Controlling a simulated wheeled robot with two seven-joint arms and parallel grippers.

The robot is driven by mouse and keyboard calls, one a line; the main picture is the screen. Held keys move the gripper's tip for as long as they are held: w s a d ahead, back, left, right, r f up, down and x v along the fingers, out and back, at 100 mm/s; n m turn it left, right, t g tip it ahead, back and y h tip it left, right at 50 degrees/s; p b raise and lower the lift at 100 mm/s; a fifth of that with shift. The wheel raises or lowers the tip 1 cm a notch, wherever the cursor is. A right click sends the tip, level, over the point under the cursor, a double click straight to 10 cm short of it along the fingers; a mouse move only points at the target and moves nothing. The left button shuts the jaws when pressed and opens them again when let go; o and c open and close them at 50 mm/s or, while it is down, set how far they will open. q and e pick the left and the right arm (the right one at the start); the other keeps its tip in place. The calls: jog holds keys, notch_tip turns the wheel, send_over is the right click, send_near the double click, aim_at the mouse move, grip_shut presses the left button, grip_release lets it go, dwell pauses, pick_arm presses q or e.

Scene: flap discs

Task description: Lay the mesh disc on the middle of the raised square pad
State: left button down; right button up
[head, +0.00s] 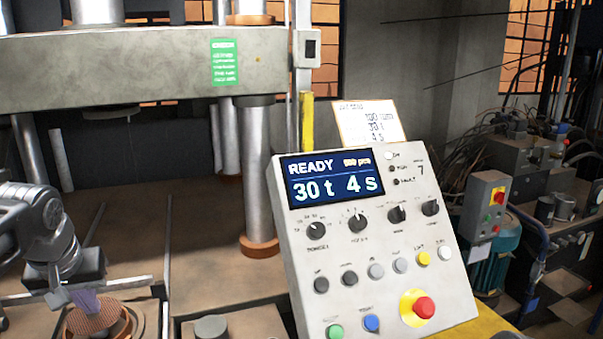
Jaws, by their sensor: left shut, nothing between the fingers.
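A brown mesh disc (98,318) lies tilted at the lower left, on or in a round orange-brown holder; I cannot tell exactly how it rests. My left gripper (84,302) points down right at the disc's upper left edge, overlapping it in the picture. Its fingers are shut with nothing held; whether they touch the disc is unclear. I cannot clearly make out the raised square pad. My right gripper is not in view.
A tilted control panel (375,245) reading "READY 30 t 4 s" stands in the middle front. A steel press column (257,180) rises behind it, under a heavy crossbeam (150,68). A short grey cylinder (211,327) stands at the bottom edge. The brown bed (205,262) looks mostly clear.

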pick_arm(q)
jog(key=shift+w+a+f, duration=0.1)
jog(key=shift+a+f, duration=0.1)
jog(key=shift+a, duration=0.1)
dwell(0.8)
jog(key=shift+w+a+r+p, duration=0.1)
jog(key=shift+r+p, duration=0.75)
jog(key=shift+r, duration=0.05)
jog(key=shift+r+p, duration=2.15)
jog(key=shift+r, duration=0.55)
